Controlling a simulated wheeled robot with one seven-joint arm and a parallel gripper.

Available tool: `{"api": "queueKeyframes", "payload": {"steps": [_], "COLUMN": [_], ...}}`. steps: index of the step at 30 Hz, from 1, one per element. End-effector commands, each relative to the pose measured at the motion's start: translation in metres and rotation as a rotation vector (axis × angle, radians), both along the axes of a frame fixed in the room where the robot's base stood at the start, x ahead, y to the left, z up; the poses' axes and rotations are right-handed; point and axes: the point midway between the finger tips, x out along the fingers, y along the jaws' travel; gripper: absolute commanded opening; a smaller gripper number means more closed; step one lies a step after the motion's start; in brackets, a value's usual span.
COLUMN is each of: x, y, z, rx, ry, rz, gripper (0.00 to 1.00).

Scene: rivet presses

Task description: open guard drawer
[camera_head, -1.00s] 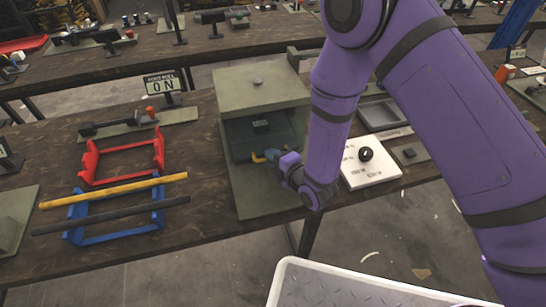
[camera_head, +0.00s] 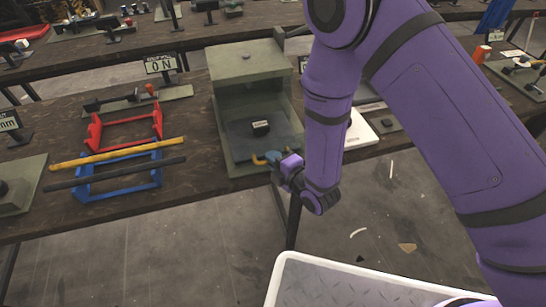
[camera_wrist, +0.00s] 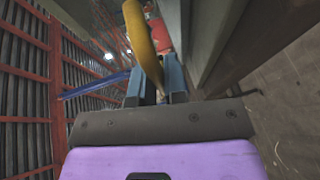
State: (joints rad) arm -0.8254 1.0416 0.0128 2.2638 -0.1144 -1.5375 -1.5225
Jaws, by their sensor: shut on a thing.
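The press is a grey-green box (camera_head: 250,61) with an open front, standing on the dark wooden bench. Inside it is the dark guard drawer (camera_head: 238,133), with a small black block (camera_head: 261,128) on it. The drawer's yellow handle (camera_head: 259,161) is at the front opening; it also shows as a yellow bar in the wrist view (camera_wrist: 142,40). My gripper (camera_head: 273,158) is at the box's front edge, shut on this handle. In the wrist view its blue fingers (camera_wrist: 153,82) are on either side of the bar. The fingertips are partly hidden.
Left of the box are a red frame (camera_head: 98,134) and a blue frame (camera_head: 84,190), with a yellow bar (camera_head: 120,153) and a dark bar (camera_head: 115,173) across the blue one. A white panel (camera_head: 359,130) lies behind my arm.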

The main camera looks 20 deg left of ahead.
Motion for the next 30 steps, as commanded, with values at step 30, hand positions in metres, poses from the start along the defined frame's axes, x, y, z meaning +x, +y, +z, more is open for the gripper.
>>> {"api": "queueKeyframes", "payload": {"steps": [30], "x": [-0.049], "y": [-0.069], "z": [0.016], "rx": [-0.004], "ry": [0.002], "rz": [-0.002], "gripper": [0.22]}}
